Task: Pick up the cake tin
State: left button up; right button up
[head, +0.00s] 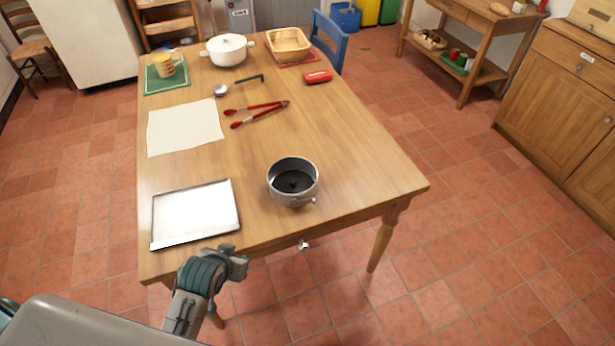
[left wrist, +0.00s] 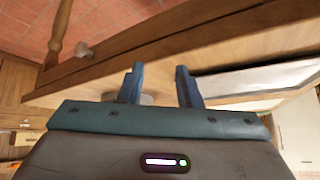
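The cake tin (head: 280,191) is a round grey metal tin with a dark inside and a small clasp on its lower right side. It stands upright near the table's front edge in the head view. My left gripper (head: 239,259) is at the front edge of the table, to the left of the tin and nearer to me, apart from it. In the left wrist view its two fingers (left wrist: 160,83) stand apart with nothing held. A small greyish shape shows between them, but I cannot tell what it is. My right gripper is not in view.
A silver baking tray (head: 196,212) lies left of the tin; it also shows in the left wrist view (left wrist: 262,78). Red tongs (head: 258,112), a cream sheet (head: 184,127), a ladle (head: 222,90) and a white pot (head: 228,50) lie farther back. The tabletop right of the tin is clear.

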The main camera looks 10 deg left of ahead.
aim_at(269, 173)
pick_arm(q)
jog(key=w+r+t, duration=0.1)
jog(key=w+t, duration=0.1)
jog(key=w, duration=0.5)
jog(key=w+d+r+t+p, duration=0.1)
jog(key=w+t, duration=0.1)
jog(key=w, duration=0.5)
jog(key=w+r+t, duration=0.2)
jog(key=w, duration=0.5)
jog(key=shift+w+d+n+p, duration=0.3)
jog(key=shift+w+d+p, duration=0.05)
jog(key=shift+w+f, duration=0.2)
jog(key=shift+w, duration=0.2)
jog(key=shift+w+a+p, duration=0.1)
jog(key=shift+w+p, duration=0.15)
jog(key=shift+p, duration=0.05)
jog(key=x, duration=0.2)
jog(key=p+x, duration=0.1)
jog(key=shift+a+f, duration=0.25)
jog(key=shift+a, duration=0.05)
jog(key=shift+w+f, duration=0.3)
jog(key=shift+w, duration=0.25)
jog(key=shift+s, duration=0.1)
grip_shut()
